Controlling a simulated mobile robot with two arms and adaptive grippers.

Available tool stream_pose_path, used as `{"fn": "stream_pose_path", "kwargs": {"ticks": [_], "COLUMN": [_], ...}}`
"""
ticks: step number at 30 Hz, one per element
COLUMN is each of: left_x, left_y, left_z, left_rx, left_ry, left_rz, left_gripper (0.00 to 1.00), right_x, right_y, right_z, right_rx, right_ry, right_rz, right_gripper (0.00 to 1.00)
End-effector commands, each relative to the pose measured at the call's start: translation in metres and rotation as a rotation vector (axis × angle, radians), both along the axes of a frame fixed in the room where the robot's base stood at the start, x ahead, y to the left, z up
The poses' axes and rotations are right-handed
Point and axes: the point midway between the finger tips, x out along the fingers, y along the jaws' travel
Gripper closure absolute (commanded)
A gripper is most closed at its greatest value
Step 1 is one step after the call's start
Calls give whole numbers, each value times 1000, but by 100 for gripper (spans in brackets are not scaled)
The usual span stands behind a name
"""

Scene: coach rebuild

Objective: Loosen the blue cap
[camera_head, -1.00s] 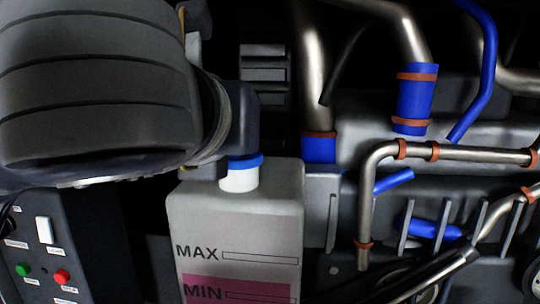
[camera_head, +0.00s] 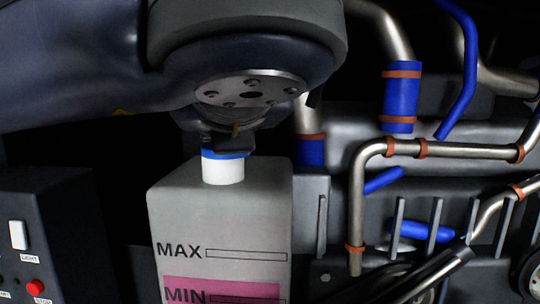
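The blue cap (camera_head: 225,155) shows as a thin blue band on the white neck (camera_head: 223,172) of a pale grey tank (camera_head: 220,218) marked MAX and MIN, with a pink level band. My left arm comes in from the upper left. The wrist flange hangs over the neck, and my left gripper (camera_head: 231,141) points down at the cap. Its dark parts cover the cap's top and much of its side. I cannot tell whether the fingers are closed on the cap or only around it. My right gripper is not in view.
A black control box (camera_head: 50,235) with a white switch and red button stands at the left. Metal pipes (camera_head: 460,150) with blue hoses (camera_head: 401,98) and copper-coloured clamps fill the right side, close to the tank. The space between box and tank is dark.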

Motion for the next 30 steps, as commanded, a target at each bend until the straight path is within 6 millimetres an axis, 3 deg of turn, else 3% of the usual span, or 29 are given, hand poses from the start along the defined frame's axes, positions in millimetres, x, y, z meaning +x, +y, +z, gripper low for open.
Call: {"fn": "stream_pose_path", "kwargs": {"ticks": [1, 10, 11, 12, 14, 25, 26, 30], "left_x": [1, 2, 2, 2, 2, 1, 1, 1], "left_y": [-1, 0, 0, 0, 0, 0, 0, 0], "left_z": [-10, -9, -9, -9, -9, -9, -9, -9], "left_rx": [6, 8, 8, 8, 8, 9, 9, 9], "left_ry": [21, 22, 22, 22, 22, 23, 23, 23], "left_rz": [11, 23, 23, 23, 23, 22, 22, 22], "left_gripper": [100, 100, 83, 74, 64, 63, 56, 45], "right_x": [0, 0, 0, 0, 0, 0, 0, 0], "right_y": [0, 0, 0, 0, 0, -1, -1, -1], "right_z": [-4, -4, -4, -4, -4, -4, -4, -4], "right_rx": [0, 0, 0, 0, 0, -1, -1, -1], "right_ry": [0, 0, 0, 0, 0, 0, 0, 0], "right_rz": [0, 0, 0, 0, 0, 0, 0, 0], "right_gripper": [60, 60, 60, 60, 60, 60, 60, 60]}}
